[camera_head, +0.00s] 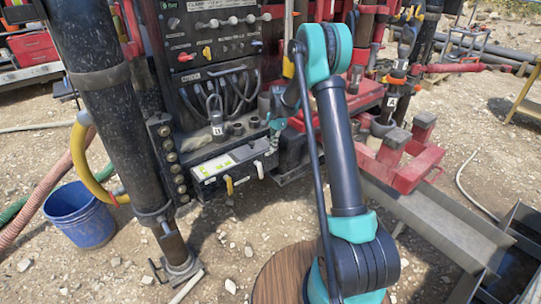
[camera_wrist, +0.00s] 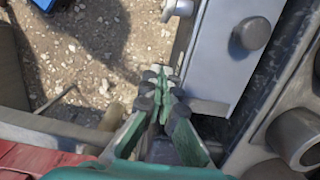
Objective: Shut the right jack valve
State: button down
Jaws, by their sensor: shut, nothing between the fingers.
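In the head view, a pale control box (camera_head: 226,165) with a yellow-green label sits low on the black rig panel. I cannot tell from any marking which is the right jack valve. My gripper (camera_head: 274,143) points down close to the box's right end. In the wrist view my gripper (camera_wrist: 163,84) is shut and empty, its fingertips together beside a grey metal plate (camera_wrist: 212,62) with a dark round knob (camera_wrist: 252,33). Contact with the plate is unclear.
A black jack leg (camera_head: 115,125) and hoses stand left of the box, with a blue bucket (camera_head: 80,215) on the gravel. Red machine parts (camera_head: 405,165) and a metal trough (camera_head: 440,225) lie to the right. Gravel before the box is open.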

aim_at(259, 170)
jog(key=f, duration=0.9)
jog(key=shift+s+a+f, duration=0.15)
jog(key=shift+s+a, duration=0.1)
jog(key=shift+a, duration=0.15)
jog(key=a, duration=0.1)
jog(key=s, duration=0.1)
jog(key=s+a, duration=0.1)
jog(key=shift+a+f, duration=0.25)
jog(key=shift+a, duration=0.05)
jog(key=shift+s+a, duration=0.2)
jog(key=shift+a, duration=0.1)
jog(key=shift+s+a+f, duration=0.3)
jog(key=shift+s+a, duration=0.05)
jog(key=shift+a, duration=0.2)
